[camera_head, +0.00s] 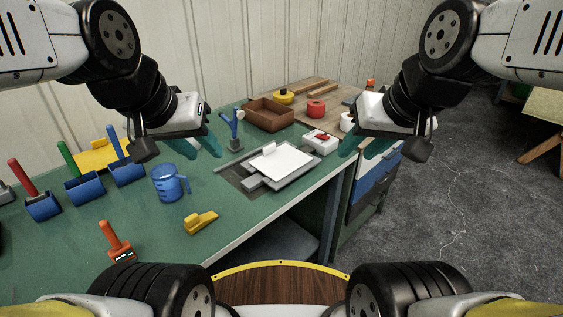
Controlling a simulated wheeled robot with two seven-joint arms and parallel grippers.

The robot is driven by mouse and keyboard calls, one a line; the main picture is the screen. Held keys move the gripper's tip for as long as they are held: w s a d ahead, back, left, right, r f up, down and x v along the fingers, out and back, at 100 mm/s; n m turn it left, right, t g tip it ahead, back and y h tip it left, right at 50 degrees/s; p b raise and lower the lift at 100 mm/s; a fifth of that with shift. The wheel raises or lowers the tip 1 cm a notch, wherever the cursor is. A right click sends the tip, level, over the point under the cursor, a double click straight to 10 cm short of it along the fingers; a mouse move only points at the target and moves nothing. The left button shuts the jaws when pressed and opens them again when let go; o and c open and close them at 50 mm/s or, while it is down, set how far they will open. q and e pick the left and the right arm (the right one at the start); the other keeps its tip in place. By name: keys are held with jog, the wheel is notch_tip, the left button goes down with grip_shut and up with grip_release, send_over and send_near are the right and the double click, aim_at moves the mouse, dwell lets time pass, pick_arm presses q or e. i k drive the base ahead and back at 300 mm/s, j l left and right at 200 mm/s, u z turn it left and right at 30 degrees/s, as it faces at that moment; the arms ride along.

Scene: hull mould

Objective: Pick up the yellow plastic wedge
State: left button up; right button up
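A yellow plastic wedge (201,222) lies on the green worktop near its front edge, with a raised lump at its left end. My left gripper (207,150) is above the worktop, up and behind the wedge in the picture and clear of it. Its teal fingers look apart, with nothing between them. My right gripper (362,150) is over the right end of the bench, far from the wedge. Its teal fingers also look apart and empty.
A blue jug (170,183) stands behind the wedge, and an orange-handled tool (116,240) lies to its left. Blue bins (84,189) with coloured handles line the left. A grey device with a white sheet (280,162) is to the right. Worktop around the wedge is clear.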

aim_at(195, 223)
jog(key=i+u, duration=0.15)
jog(key=u, duration=0.3)
jog(key=i+l+u, duration=0.1)
jog(key=u, duration=0.35)
jog(key=l+u, duration=1.4)
jog(key=k+l, duration=0.1)
jog(key=l, duration=0.25)
jog(key=k+l, duration=0.15)
jog(key=l, duration=0.2)
jog(key=k+l+u, duration=0.1)
jog(key=l, duration=0.25)
jog(key=k+l, duration=0.15)
jog(key=l, duration=0.15)
jog(key=k+l, duration=0.1)
jog(key=l, duration=0.25)
jog(key=i+j+u, duration=0.1)
jog(key=j, duration=0.3)
jog(key=i+j+u, duration=0.1)
jog(key=i+j, duration=0.2)
jog(key=j, duration=0.1)
